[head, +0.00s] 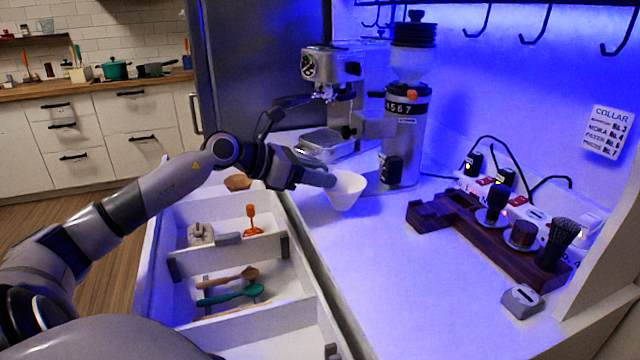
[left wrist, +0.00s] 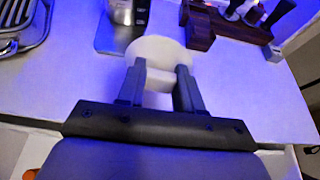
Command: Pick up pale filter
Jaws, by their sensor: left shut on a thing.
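The pale filter (head: 347,190) is a white cone-shaped cup, wide at the top. It is at the counter just in front of the grinder; I cannot tell whether its bottom touches the surface. My left gripper (head: 328,180) reaches it from the left and is shut on its near side. In the left wrist view the pale filter (left wrist: 160,52) sits between the two fingertips of my left gripper (left wrist: 160,75), and its far part extends beyond them. My right gripper is not in view.
The grinder (head: 406,130) stands right behind the filter, with the espresso machine (head: 335,75) to its left. A wooden holder (head: 480,235) with tampers and a brush lies at right. An open drawer (head: 290,250) with utensils is below. The front counter is clear.

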